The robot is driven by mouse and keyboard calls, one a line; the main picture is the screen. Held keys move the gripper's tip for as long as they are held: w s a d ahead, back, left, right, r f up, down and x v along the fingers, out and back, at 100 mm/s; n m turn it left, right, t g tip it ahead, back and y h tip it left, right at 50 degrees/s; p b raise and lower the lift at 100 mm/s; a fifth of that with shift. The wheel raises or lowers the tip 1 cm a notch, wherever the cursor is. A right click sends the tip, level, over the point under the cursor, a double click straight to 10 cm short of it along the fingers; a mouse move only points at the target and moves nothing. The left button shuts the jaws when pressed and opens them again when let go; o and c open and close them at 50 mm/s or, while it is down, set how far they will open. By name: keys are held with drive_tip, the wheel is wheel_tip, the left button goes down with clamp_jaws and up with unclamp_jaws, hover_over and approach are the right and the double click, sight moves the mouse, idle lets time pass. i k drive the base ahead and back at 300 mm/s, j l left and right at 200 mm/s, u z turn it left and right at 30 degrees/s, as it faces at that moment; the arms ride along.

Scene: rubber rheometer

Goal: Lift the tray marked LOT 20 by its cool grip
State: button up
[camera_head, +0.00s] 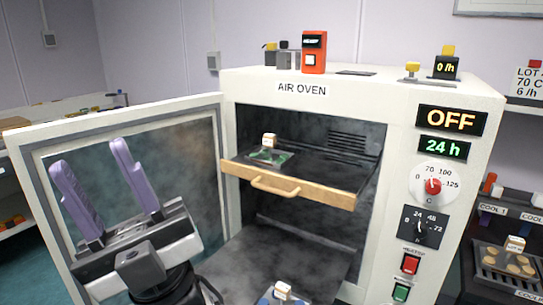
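A dark tray (335,174) sits partway out of the air oven, with a wooden front bar (290,185) and a wooden loop handle (275,188). On it is a green item (268,157) with a small white tag (268,140) whose print is too small to read. Which tray is marked LOT 20 I cannot tell. My gripper (89,158) is open and empty, its two purple fingers pointing up, in front of the open oven door and left of the tray. It appears apart from the handle.
The air oven (300,89) has its door (120,110) swung open to the left. Its panel reads OFF (450,120) and 24 h. A white-tagged blue item (283,296) shows at the bottom edge. A rack with round pieces (508,262) stands at right, by COOL labels.

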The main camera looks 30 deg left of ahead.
sight(270, 157)
drive_tip(key=j+z, duration=0.15)
drive_tip(key=j, duration=0.5)
drive_tip(key=k+j+z, duration=0.2)
drive_tip(key=j, duration=0.4)
drive_tip(key=i+j+z, duration=0.1)
drive_tip(key=j, duration=0.4)
drive_tip(key=i+j+z, duration=0.1)
drive_tip(key=j, duration=0.35)
drive_tip(key=i+j, duration=0.2)
